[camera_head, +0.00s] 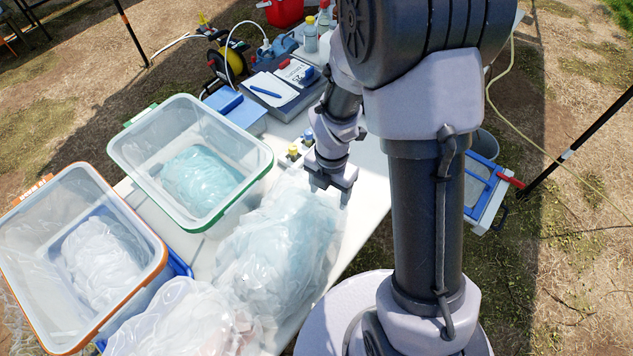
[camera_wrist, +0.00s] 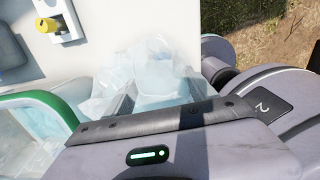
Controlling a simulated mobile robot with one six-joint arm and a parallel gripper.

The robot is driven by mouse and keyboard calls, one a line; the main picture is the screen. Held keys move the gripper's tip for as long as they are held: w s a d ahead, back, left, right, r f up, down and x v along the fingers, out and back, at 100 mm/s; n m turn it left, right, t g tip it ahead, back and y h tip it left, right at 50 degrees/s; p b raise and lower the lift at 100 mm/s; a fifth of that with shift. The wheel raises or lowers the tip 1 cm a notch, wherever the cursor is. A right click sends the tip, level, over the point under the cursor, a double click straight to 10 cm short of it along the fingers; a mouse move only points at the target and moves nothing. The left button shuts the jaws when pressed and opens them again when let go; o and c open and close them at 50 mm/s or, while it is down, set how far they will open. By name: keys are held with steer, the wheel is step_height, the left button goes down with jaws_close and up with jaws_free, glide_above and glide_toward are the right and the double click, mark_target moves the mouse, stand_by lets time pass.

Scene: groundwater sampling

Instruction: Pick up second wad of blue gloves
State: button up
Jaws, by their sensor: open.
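A pale blue wad of gloves in clear, crinkled plastic (camera_head: 280,240) lies on the white table, right of the green-rimmed bin (camera_head: 250,190). Another pale blue wad (camera_head: 200,178) lies inside that bin. My gripper (camera_head: 331,196) is at the far right edge of the wad on the table, pointing down. In the wrist view my gripper (camera_wrist: 160,84) is open, with pale blue wad material (camera_wrist: 155,62) in front of and between its fingers. Whether the fingers touch it cannot be told.
An orange-rimmed bin (camera_head: 150,268) with a white wad (camera_head: 100,262) stands at left. A white wad (camera_head: 185,320) lies in front. Small yellow-capped vials (camera_head: 293,151), a notepad (camera_head: 265,88) and bottles (camera_head: 310,38) occupy the table's back.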

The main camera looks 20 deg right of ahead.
steer(key=b, duration=0.4)
glide_toward(326, 222)
steer(key=f, duration=0.5)
steer(key=shift+d, duration=0.3)
steer(key=f+b, duration=0.1)
steer(key=f, duration=0.2)
steer(key=f+b, duration=0.1)
steer(key=f, duration=0.1)
steer(key=shift+s+a+f+b, duration=0.1)
steer(key=shift+a+f+b, duration=0.1)
steer(key=shift+a+b, duration=0.1)
steer(key=shift+r, duration=0.15)
steer(key=c, duration=1.4)
